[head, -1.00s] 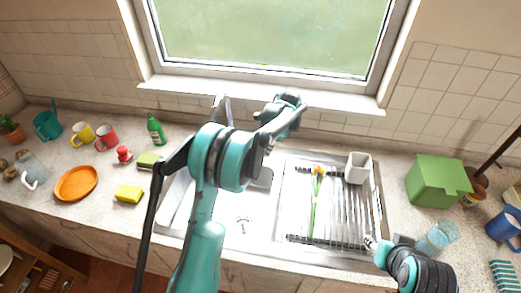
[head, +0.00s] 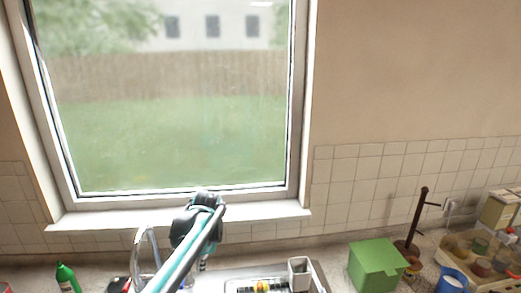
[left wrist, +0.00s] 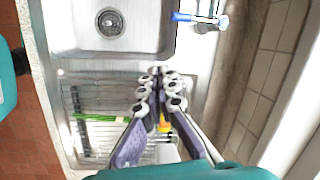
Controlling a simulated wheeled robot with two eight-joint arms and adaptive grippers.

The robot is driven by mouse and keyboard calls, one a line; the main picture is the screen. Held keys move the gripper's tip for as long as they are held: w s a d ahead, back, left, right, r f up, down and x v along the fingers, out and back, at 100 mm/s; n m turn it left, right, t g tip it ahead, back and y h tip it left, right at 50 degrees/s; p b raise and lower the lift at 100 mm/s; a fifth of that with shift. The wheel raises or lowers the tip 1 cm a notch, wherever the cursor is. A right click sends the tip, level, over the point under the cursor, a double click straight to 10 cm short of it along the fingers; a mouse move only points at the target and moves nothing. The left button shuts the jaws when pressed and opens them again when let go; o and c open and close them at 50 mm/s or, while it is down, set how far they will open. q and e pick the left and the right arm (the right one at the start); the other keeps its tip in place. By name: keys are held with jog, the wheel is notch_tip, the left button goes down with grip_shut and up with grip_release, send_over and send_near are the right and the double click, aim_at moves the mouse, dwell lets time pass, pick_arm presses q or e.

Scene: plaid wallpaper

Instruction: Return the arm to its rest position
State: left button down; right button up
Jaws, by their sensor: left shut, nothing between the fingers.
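My left arm (head: 190,243) rises from the bottom of the head view toward the window sill, with its dark wrist above the sink's back edge. In the left wrist view my left gripper (left wrist: 158,73) is shut and empty, its fingertips together above the steel sink unit near the basin's edge. It touches nothing that I can see. My right arm and right gripper are outside both views.
The sink basin (left wrist: 110,45) is beside a drainboard with a green stem (left wrist: 95,118) and an orange flower (left wrist: 165,124). The window (head: 170,110) is behind.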

pick_arm(q)
jog(key=s+f+n+t+h+b, duration=0.1)
jog(key=s+f+n+t+b, duration=0.2)
jog(key=s, duration=0.9)
jog(key=s+d+f+n+t+h+b, duration=0.1)
jog(key=s+f+n+t+b, duration=0.2)
jog(key=s, duration=1)
notch_tip(320, 180, down, 4)
jog(key=n+b, duration=0.2)
jog(key=n, duration=0.4)
jog(key=shift+d+f+n, duration=0.25)
jog(key=shift+n, duration=0.15)
